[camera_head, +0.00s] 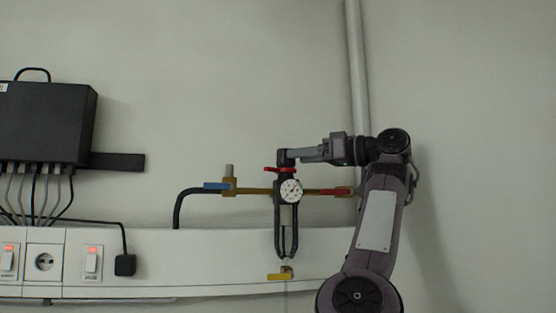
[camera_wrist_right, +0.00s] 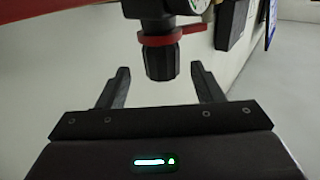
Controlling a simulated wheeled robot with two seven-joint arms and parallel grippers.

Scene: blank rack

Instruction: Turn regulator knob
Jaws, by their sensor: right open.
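The black regulator knob (camera_head: 283,157) tops the wall regulator, with a red ring (camera_head: 281,169) under it and a white-faced gauge (camera_head: 291,190) below. My right gripper (camera_head: 298,154) comes in level from the right at knob height. In the right wrist view, which looks upside down, the knob (camera_wrist_right: 160,62) shows between the fingertips of the open gripper (camera_wrist_right: 162,74), with a visible gap on each side. The red ring (camera_wrist_right: 160,40) also shows there. My left gripper is in neither view.
A pipe with a blue handle (camera_head: 216,186) on the left and a red handle (camera_head: 336,191) on the right runs through the regulator. A white trunking (camera_head: 200,255) with switches and a socket lies below. A black box (camera_head: 45,122) with cables hangs at left.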

